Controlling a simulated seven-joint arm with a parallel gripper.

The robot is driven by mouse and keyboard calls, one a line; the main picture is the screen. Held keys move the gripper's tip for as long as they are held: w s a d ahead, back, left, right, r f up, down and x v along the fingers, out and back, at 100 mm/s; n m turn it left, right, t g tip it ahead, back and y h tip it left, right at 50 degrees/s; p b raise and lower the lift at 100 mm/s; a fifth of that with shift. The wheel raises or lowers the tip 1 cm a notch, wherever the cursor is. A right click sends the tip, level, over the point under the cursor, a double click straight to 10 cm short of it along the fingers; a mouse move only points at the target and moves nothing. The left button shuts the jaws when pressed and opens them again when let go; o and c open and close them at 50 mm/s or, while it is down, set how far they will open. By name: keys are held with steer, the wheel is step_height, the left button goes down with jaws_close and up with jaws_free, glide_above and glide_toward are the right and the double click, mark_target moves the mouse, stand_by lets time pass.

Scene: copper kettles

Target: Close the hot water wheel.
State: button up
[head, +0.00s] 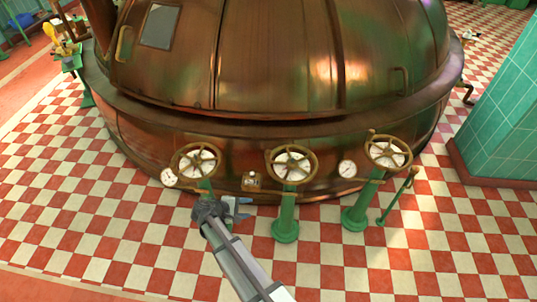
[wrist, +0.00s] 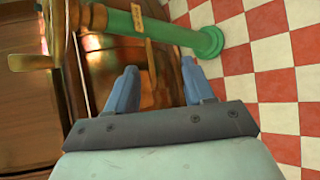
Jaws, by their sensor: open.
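Three brass handwheels on green posts stand in front of the copper kettle in the head view: a left wheel (head: 197,160), a middle wheel (head: 291,163) and a right wheel (head: 388,152). I cannot read which is the hot water wheel. My gripper (head: 242,207) is low, in front of the left post and left of the middle post, touching no wheel. In the wrist view my gripper (wrist: 160,82) is open, with nothing between its blue fingers. Ahead of it there are a green post (wrist: 165,30) with a small tag (wrist: 138,18) and part of a brass wheel (wrist: 62,45).
The copper kettle (head: 270,60) fills the space behind the wheels. A teal tiled block (head: 505,115) stands far right. The checkered floor in front is clear.

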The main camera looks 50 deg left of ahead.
steer(key=w+a+r+n+t+y, duration=0.1)
steer(key=w+a+r+n+t, duration=0.3)
steer(key=a+r+n, duration=0.15)
steer(key=n+t+y, duration=0.1)
steer(key=n+t, duration=0.3)
steer(key=n, duration=0.3)
glide_toward(266, 156)
steer(key=w, duration=1.1)
steer(key=shift+w+a+r, duration=0.25)
steer(key=shift+a, duration=0.1)
jaws_close()
